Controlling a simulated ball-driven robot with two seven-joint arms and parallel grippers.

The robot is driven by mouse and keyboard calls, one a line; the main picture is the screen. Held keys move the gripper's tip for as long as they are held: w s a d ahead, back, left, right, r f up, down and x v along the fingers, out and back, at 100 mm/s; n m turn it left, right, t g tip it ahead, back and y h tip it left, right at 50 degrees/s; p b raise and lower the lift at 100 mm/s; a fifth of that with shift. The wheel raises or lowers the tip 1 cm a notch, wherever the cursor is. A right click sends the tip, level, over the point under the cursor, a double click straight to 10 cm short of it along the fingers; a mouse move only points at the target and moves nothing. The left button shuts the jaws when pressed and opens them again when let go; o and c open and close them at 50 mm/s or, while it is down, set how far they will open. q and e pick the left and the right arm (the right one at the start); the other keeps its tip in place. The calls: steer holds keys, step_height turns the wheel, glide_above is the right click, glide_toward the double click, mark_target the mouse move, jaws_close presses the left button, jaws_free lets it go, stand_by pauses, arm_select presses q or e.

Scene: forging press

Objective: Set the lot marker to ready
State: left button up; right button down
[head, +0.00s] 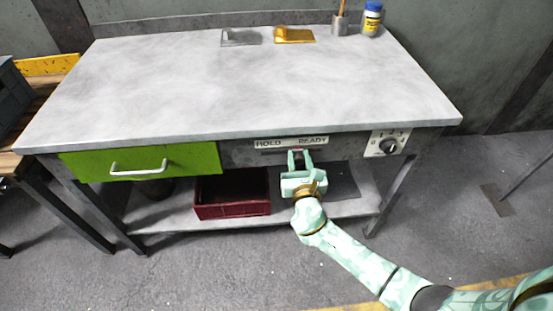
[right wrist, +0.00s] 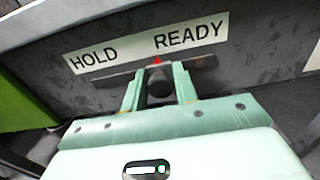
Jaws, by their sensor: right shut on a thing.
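The lot marker is a dark round knob (right wrist: 159,86) with a small red pointer (right wrist: 157,60) on a slot under a white label strip (head: 290,142). The strip reads HOLD on the left and READY on the right; it also shows in the right wrist view (right wrist: 136,47). The red pointer stands below the gap between the words, near the start of READY. My right gripper (head: 299,156) is at the bench front, its fingers on both sides of the knob and shut on it; it also shows in the right wrist view (right wrist: 158,88). My left gripper is not in view.
A green drawer (head: 190,160) with a pale handle is left of the label. A dial (head: 387,146) is to its right. A dark red crate (head: 232,208) sits on the lower shelf. The grey bench top (head: 220,85) is mostly clear, with small items along its back.

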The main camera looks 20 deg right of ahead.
mark_target(314, 149)
steer(key=d, duration=0.2)
steer(key=s+d, duration=0.1)
steer(key=shift+d, duration=0.35)
steer(key=shift+s+d, duration=0.15)
steer(key=shift+d, duration=0.2)
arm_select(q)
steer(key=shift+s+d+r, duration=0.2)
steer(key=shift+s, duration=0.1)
arm_select(e)
steer(key=shift+d, duration=0.1)
steer(key=c, duration=1.2)
jaws_free()
steer(key=shift+d, duration=0.1)
steer(key=shift+s, duration=0.2)
arm_select(q)
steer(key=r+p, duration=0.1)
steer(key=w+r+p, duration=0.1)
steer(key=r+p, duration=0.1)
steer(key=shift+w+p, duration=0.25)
steer(key=shift+p, duration=0.05)
arm_select(e)
steer(key=v, duration=1.6)
